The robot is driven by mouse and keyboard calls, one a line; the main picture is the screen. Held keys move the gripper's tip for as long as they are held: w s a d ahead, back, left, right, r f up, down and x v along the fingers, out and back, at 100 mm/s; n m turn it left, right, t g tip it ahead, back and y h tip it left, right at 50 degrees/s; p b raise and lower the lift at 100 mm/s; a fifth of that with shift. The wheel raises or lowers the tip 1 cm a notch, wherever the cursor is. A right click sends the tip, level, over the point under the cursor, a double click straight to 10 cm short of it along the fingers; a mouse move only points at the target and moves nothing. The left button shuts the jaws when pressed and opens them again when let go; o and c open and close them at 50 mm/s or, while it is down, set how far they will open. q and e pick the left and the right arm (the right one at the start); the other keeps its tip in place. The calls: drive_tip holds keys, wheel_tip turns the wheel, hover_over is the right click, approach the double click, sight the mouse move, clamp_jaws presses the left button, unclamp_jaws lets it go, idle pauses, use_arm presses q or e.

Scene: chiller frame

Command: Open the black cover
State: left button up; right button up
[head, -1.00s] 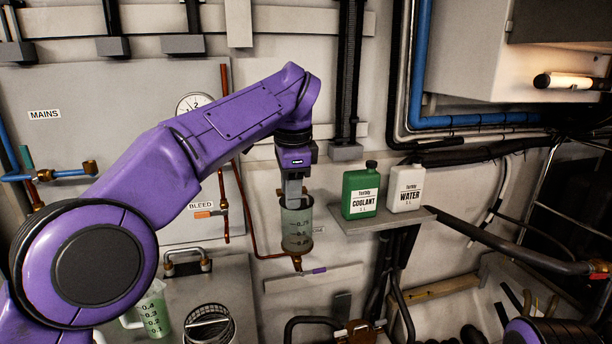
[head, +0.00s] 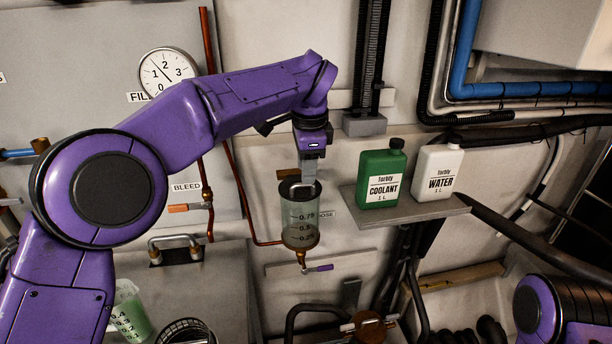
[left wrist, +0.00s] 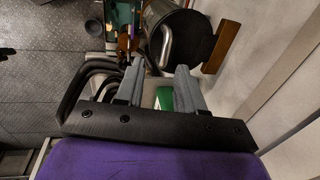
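The black cover (head: 288,189) lies on top of a clear graduated vessel (head: 300,222) on the wall. In the left wrist view the cover (left wrist: 188,36) is a dark disc with a curved metal handle (left wrist: 163,42) on its near side. My left gripper (head: 305,184) points down over the cover and hides part of it. In the left wrist view its two grey fingers (left wrist: 160,85) are apart with nothing between them. The handle is just beyond the fingertips; I cannot tell whether they touch it. My right gripper is out of view; only part of my right arm shows at lower right.
A shelf (head: 425,209) right of the vessel carries a green coolant bottle (head: 381,176) and a white water bottle (head: 437,173). A valve with a purple lever (head: 318,268) hangs below the vessel. A gauge (head: 168,73) and copper pipes are to the left. A jug (head: 130,312) stands lower left.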

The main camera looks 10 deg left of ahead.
sight(307, 196)
use_arm(q)
drive_tip(key=f, duration=0.1)
drive_tip(key=w+f, duration=0.2)
drive_tip(key=shift+f, duration=0.35)
drive_tip(key=shift+s+a+r, duration=0.1)
drive_tip(key=shift+s+r, duration=0.1)
drive_tip(key=shift+s, duration=0.25)
drive_tip(key=shift+c, duration=0.7)
clamp_jaws()
